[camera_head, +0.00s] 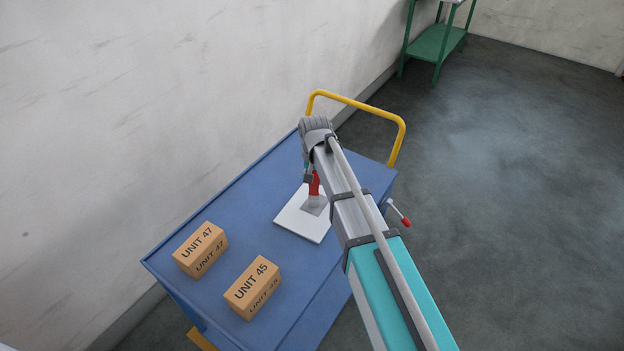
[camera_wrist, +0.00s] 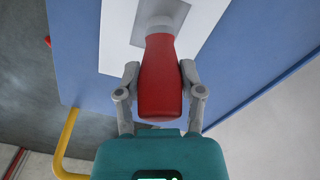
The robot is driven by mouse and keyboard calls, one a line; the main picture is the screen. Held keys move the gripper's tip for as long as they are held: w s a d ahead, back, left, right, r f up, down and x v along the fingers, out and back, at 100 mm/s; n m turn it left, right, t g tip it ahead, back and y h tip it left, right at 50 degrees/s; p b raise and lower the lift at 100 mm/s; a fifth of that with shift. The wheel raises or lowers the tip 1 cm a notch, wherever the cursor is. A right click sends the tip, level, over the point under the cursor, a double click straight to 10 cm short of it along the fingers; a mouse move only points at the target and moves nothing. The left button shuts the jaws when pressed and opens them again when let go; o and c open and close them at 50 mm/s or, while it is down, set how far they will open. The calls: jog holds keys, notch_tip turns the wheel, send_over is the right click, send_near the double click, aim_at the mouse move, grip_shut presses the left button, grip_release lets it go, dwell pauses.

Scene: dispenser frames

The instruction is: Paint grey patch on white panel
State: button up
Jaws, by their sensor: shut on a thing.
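My arm hides the panel's right part and most of my gripper in the head view. No paint mark shows clearly.
The panel lies flat on a blue cart (camera_head: 240,205). Boxes marked UNIT 47 (camera_head: 201,250) and UNIT 45 (camera_head: 253,288) stand at its near end. A yellow handle (camera_head: 360,102) rises at the far end. A wall runs along the left; open floor lies right.

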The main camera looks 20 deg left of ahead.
jog(key=shift+w+d, duration=0.2)
jog(key=shift+w, duration=0.5)
jog(key=shift+w+d, duration=0.2)
jog(key=shift+w, duration=0.45)
jog(key=w, duration=0.3)
jog(key=shift+w+d, duration=0.15)
jog(key=shift+d, duration=0.35)
jog(key=shift+s+d, duration=0.2)
jog(key=shift+d, duration=0.35)
